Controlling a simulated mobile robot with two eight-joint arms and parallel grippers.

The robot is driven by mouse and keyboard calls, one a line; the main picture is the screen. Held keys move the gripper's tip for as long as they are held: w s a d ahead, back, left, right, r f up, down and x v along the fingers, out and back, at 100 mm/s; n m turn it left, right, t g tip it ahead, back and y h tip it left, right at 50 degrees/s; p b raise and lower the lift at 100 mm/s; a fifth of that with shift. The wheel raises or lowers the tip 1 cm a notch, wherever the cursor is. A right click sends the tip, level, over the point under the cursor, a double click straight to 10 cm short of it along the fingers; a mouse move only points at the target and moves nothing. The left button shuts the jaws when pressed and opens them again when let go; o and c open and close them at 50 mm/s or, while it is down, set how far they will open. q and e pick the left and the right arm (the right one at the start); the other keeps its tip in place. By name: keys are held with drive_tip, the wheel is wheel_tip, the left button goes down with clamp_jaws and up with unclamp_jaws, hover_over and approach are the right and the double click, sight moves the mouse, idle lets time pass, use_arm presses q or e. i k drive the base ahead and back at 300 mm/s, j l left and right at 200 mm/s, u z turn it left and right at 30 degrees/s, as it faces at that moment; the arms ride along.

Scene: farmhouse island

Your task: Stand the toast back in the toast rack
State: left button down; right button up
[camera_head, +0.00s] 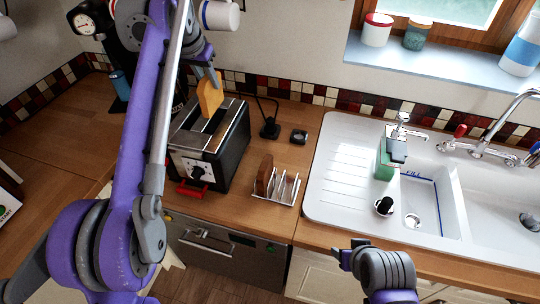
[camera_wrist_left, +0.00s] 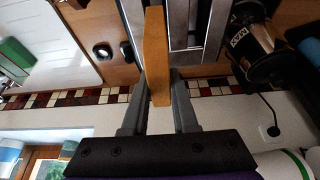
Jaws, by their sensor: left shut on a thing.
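My left gripper (camera_head: 208,78) is shut on a golden slice of toast (camera_head: 211,97). It holds the slice upright over the slots of the black and steel toaster (camera_head: 228,140). In the left wrist view the toast (camera_wrist_left: 155,50) is edge-on between the two fingers (camera_wrist_left: 158,85), beside the toaster's slotted top (camera_wrist_left: 194,25). The wire toast rack (camera_head: 285,188) stands on the wooden counter, right of the toaster. A browner slice (camera_head: 264,176) stands at the rack's left end; the slots to its right look empty. My right gripper (camera_head: 346,257) is low in front of the sink, its jaws unclear.
The white sink (camera_head: 335,170) is right of the rack, with a green bottle (camera_head: 384,160) on it. A black plug (camera_head: 269,128) and a small dark block (camera_head: 299,137) lie behind the rack. A red-lidded jar (camera_head: 376,32) stands on the windowsill. Some bare counter surrounds the rack.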

sight(288, 190)
drive_tip(key=k, duration=1)
